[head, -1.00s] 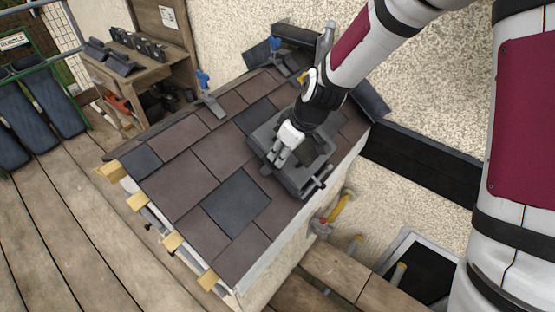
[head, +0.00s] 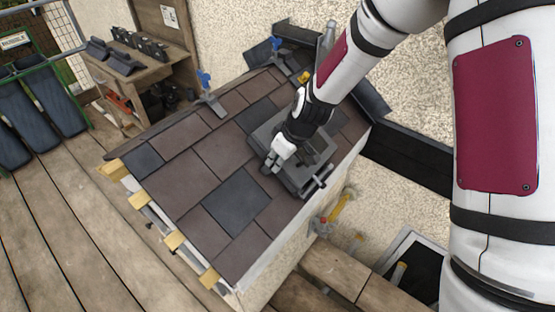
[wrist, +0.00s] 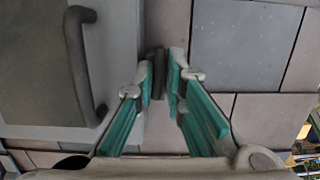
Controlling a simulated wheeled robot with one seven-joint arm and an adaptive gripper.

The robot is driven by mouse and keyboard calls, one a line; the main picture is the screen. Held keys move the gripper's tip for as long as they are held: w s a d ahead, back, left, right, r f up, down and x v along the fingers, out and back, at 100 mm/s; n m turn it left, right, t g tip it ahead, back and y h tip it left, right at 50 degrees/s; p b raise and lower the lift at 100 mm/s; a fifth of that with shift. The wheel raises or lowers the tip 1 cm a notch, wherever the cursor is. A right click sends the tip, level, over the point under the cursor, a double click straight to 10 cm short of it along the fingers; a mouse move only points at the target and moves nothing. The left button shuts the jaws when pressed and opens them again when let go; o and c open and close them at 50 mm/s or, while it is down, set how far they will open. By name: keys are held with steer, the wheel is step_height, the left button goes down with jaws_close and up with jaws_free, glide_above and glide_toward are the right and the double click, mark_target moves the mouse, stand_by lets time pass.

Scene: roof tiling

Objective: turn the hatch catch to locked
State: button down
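The grey hatch (head: 262,137) is set in the tiled roof slope. Its lid (wrist: 45,70) fills the left of the wrist view, with a dark bar handle (wrist: 82,65) on it. The hatch catch (wrist: 157,72) is a small dark piece at the lid's edge, pointing away along the roof tiles. My gripper (wrist: 160,78) has its fingertips on either side of the catch, close against it, and looks shut on it. In the head view my gripper (head: 268,167) is at the hatch's left edge, and my wrist hides part of the lid. The catch is too small to make out there.
Brown and dark slates (head: 237,198) cover the slope around the hatch. A blue-handled clamp (head: 205,88) stands on the upper slope. A wooden bench (head: 150,70) with tiles is at the back left. A yellow-handled tool (head: 338,208) hangs below the right edge.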

steer(key=shift+w+d+m, duration=0.1)
steer(key=shift+d+m, duration=0.05)
steer(key=shift+m, duration=0.15)
steer(key=shift+d+f+m+g+y+p, duration=0.1)
steer(key=shift+m+y+p, duration=0.5)
steer(key=shift+m, duration=2.15)
steer(key=shift+d+f+m+g+y+p, duration=0.1)
steer(key=shift+m+y+p, duration=0.5)
steer(key=shift+m, duration=2.2)
steer(key=shift+d+m+g+y+p, duration=0.2)
steer(key=shift+m+p, duration=0.7)
steer(key=shift+m, duration=1.85)
steer(key=shift+a, duration=0.1)
steer(key=c, duration=1.7)
jaws_free()
steer(key=shift+a, duration=0.1)
